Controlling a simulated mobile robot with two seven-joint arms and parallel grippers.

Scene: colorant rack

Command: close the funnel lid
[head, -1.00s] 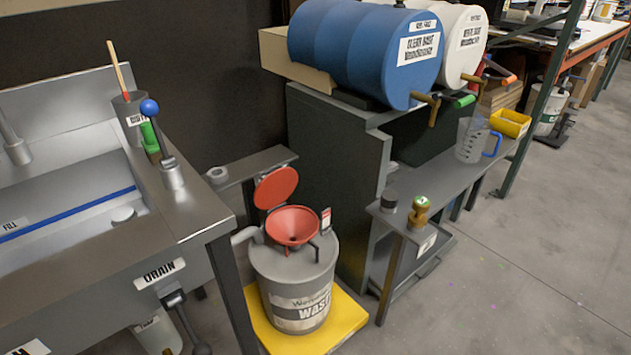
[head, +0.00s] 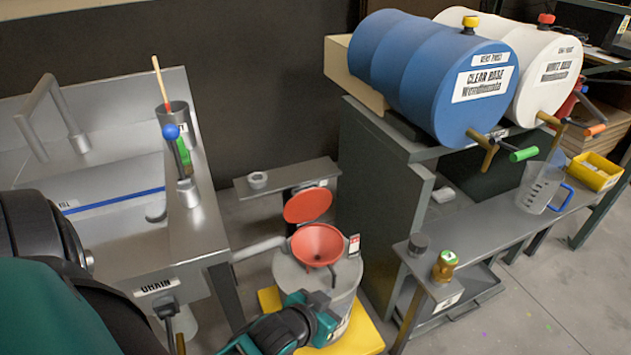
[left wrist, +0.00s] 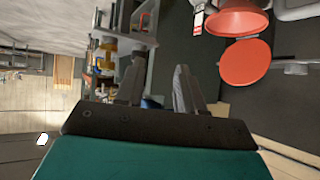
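The red funnel (head: 318,244) sits on top of the grey waste drum (head: 345,280), its mouth uncovered. Its round red lid (head: 308,205) stands raised behind it, tilted back. In the left wrist view the lid (left wrist: 246,66) shows as a red disc at upper right, beside the funnel (left wrist: 240,17). My left gripper (head: 312,318) is low in front of the drum, below the funnel and apart from the lid. In the left wrist view its two fingers (left wrist: 156,80) are spread with nothing between them. My right gripper is not in view.
A steel sink (head: 110,230) stands left. A grey bench (head: 490,230) with a green-topped brass part (head: 445,265) is right of the drum. Blue (head: 430,75) and white (head: 548,75) barrels lie above it. The drum stands on a yellow base (head: 368,338).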

